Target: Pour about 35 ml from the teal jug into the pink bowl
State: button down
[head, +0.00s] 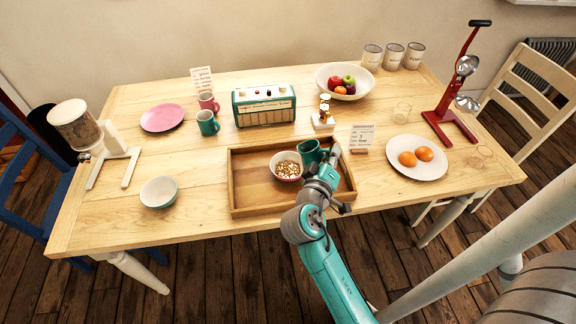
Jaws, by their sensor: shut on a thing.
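The teal jug (310,151) is over the right part of the wooden tray, just right of the bowl. My gripper (331,160) is shut on the jug from the right. The jug seems tilted toward the bowl, but its contents and any stream are not visible. The pink bowl (287,177) sits in the tray, left of the jug, and holds small brown and pale pieces. I cannot tell whether the jug touches the bowl or the tray.
The wooden tray (240,200) has free room at its left. A teal radio (264,106), a small figure on a white base (323,120) and a card (361,137) stand behind it. A plate with oranges (417,171) is at right, a teal-white bowl (159,192) at left.

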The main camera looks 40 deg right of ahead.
dwell(0.9)
jog(key=shift+s+d+f+m, duration=0.1)
jog(key=shift+s+f+m, duration=0.15)
jog(key=shift+f+m, duration=0.2)
jog(key=shift+s+d+f+m, duration=0.1)
jog(key=shift+s+f+m, duration=0.2)
jog(key=shift+f, duration=0.25)
jog(key=f+m, duration=0.1)
jog(key=m, duration=0.1)
jog(key=s+f+m, duration=0.1)
jog(key=shift+s+d+f+m+t+h+b, duration=0.1)
jog(key=shift+d+f+m+t+h+b, duration=0.2)
jog(key=shift+h+b, duration=0.1)
